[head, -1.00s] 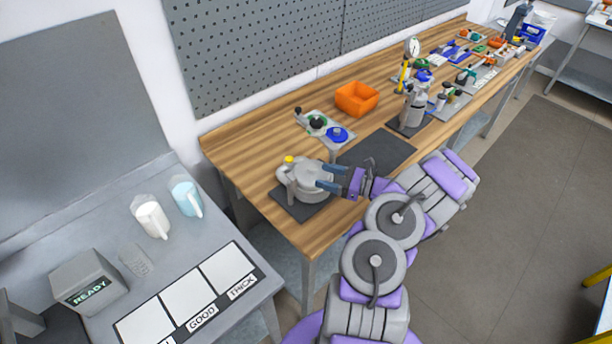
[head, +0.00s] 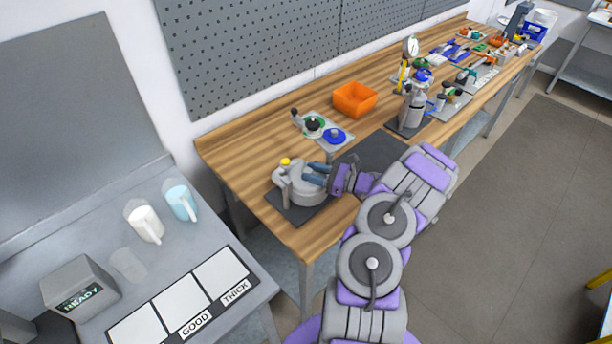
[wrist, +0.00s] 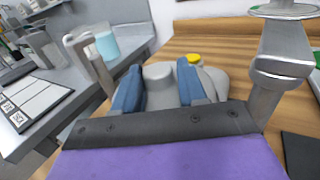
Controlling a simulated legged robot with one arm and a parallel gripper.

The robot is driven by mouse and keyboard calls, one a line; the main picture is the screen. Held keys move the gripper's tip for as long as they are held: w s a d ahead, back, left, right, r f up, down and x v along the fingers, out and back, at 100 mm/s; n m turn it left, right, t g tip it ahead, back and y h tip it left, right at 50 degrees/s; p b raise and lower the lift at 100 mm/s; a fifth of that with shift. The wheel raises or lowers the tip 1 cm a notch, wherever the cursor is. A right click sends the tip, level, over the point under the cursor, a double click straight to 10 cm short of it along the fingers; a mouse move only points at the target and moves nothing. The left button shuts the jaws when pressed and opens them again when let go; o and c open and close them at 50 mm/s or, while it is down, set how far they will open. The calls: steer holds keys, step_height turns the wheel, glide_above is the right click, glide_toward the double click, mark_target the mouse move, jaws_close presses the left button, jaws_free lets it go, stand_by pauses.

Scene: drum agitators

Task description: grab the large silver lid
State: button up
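The large silver lid (head: 296,172) belongs to the rounded silver vessel at the near end of the wooden workbench, beside a yellow cap. In the wrist view, a grey rounded part (wrist: 160,84) of it shows between my fingers. My gripper (head: 316,174) reaches in from the right at the lid, its two blue fingers apart. In the wrist view my gripper (wrist: 158,90) has one finger on each side of the grey part. Contact cannot be made out, because the fingers cover its sides.
A dark mat (head: 272,205) lies under the vessel. Behind are a small plate with a blue disc (head: 335,136) and an orange bin (head: 355,99). A silver canister (head: 410,108) stands further right. A grey table with jugs (head: 145,222) is at left.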

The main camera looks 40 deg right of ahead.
steer(key=shift+s+d+f, duration=0.1)
steer(key=shift+s+d, duration=0.05)
steer(key=shift+d, duration=0.45)
steer(key=c, duration=0.3)
steer(key=shift+a, duration=0.55)
jaws_close()
steer(key=shift+d, duration=0.35)
steer(key=shift+a, duration=0.1)
